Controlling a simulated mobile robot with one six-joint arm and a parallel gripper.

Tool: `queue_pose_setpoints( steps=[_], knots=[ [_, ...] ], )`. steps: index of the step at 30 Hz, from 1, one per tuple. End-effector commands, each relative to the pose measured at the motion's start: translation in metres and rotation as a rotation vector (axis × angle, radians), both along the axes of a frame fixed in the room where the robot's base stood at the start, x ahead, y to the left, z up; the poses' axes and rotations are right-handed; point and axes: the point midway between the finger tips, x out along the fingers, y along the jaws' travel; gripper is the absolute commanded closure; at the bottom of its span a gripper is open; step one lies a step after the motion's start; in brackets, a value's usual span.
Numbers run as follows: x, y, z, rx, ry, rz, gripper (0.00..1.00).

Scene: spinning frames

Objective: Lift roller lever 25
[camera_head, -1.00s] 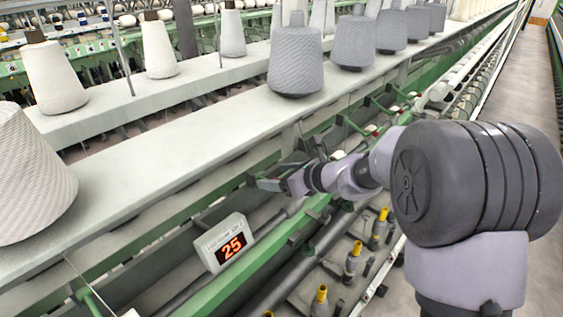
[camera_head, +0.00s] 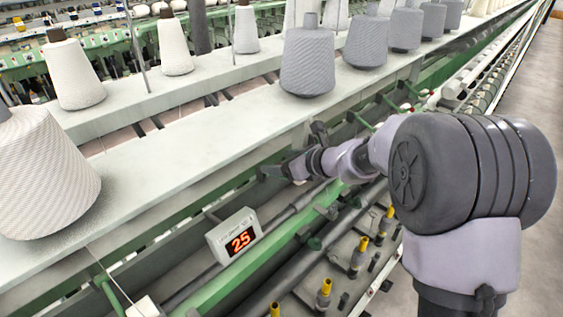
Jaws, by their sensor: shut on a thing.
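A small grey display box (camera_head: 234,236) with "25" in orange digits sits on the machine's rail at lower centre. My arm reaches in from the right, and my gripper (camera_head: 268,172) is by the machine frame, just under the edge of the long grey shelf and above and right of the display. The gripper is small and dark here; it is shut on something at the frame. The roller lever itself is hard to make out, hidden by the gripper and the shadow.
A long grey shelf (camera_head: 190,150) runs diagonally above the gripper, carrying white cones (camera_head: 45,175) and grey cones (camera_head: 307,62). Yellow-topped spindles (camera_head: 358,256) stand below my arm. A green rail (camera_head: 262,262) runs beneath the display. The aisle floor at right is clear.

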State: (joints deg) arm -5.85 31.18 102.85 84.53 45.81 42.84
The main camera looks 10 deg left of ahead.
Motion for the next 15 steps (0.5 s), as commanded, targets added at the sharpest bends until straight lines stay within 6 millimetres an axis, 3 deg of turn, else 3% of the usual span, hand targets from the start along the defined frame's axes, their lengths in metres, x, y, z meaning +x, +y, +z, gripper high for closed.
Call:
queue_pose_setpoints(
  steps=[1, 2, 3, 5, 15],
  knots=[
    [0.0001, 0.0006, 0.0007, 0.002, 0.0, 0.0, 1.0],
    [0.0001, 0.0006, 0.0007, 0.002, 0.0, 0.0, 0.29],
    [0.0001, 0.0006, 0.0007, 0.002, 0.0, 0.0, 0.21],
    [0.0, 0.0005, 0.0005, 0.002, 0.0, 0.0, 0.09],
    [-0.0011, -0.0018, 0.0012, 0.001, 0.0, 0.0, 0.09]
  ],
)
